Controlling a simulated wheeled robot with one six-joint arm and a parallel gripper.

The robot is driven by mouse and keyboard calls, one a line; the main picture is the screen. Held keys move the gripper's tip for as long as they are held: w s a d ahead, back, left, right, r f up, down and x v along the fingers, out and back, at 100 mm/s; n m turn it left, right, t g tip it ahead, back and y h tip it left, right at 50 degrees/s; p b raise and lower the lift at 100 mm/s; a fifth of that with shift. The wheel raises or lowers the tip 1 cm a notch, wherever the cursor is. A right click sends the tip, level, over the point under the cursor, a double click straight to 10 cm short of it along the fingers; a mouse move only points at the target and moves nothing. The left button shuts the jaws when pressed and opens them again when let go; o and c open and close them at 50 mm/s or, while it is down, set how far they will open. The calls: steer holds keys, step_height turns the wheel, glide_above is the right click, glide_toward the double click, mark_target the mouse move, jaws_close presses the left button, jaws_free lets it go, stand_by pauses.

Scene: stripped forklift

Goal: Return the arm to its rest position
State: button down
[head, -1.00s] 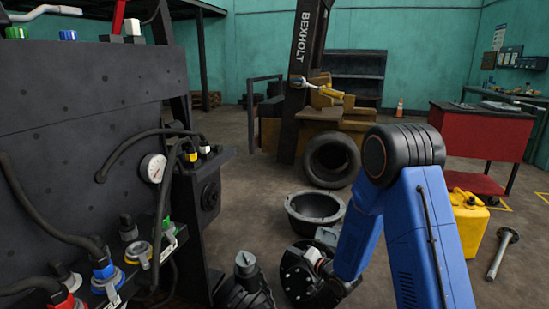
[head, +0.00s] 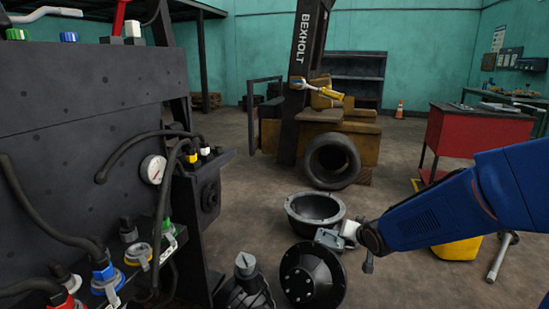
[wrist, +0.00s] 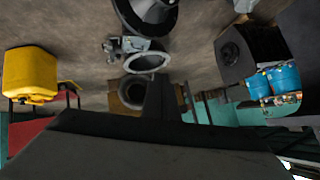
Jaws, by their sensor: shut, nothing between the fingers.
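My blue arm (head: 445,212) reaches in from the right edge of the head view, held low and roughly level. My gripper (head: 368,264) is at its left end, small and dark, and points down over the floor. It holds nothing. In the wrist view the dark gripper body (wrist: 160,110) fills the lower middle, and its fingertips are hard to make out. The end of the arm stands near a grey metal part (head: 328,238) and a round black bowl-like housing (head: 300,222); I cannot tell the gap.
A black flanged hub (head: 312,275) lies on the floor left of my gripper. A tyre (head: 332,162) leans farther back. The dark hose panel (head: 80,150) fills the left side.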

steer(key=s+d+r+n+g, duration=0.1)
steer(key=s+d+r+g, duration=0.1)
steer(key=s, duration=1.5)
steer(key=s+d+r+n+g+h, duration=0.1)
steer(key=s+d+r+n+g, duration=0.1)
steer(key=s, duration=1.6)
step_height(320, 180, up, 2)
steer(key=shift+d+r+g, duration=0.2)
steer(key=shift+d+g, duration=0.5)
steer(key=shift+g, duration=0.1)
